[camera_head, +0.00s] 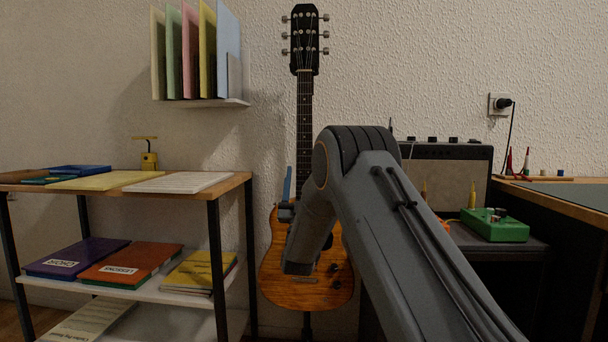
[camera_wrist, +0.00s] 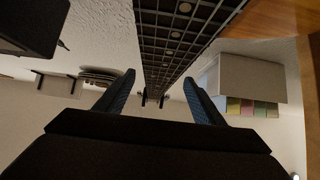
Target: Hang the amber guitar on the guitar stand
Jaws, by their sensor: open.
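The amber guitar (camera_head: 285,289) stands upright close to the wall, its headstock (camera_head: 304,38) at the top. A dark piece sits just below the headstock, and a black post of the guitar stand (camera_head: 307,324) shows under the body. The rest of the stand is mostly hidden behind the guitar. My arm covers part of the body and lower neck. My gripper (camera_wrist: 160,88) is open in the wrist view, one blue finger on each side of the fretboard (camera_wrist: 178,42), with visible gaps. In the head view one blue finger (camera_head: 287,183) shows left of the neck.
A shelf table (camera_head: 245,180) with books and papers stands left of the guitar. A wall shelf (camera_head: 205,103) with coloured folders is above it. An amplifier (camera_head: 448,170) and a green pedal (camera_head: 490,226) are to the right, beside a desk (camera_head: 590,205).

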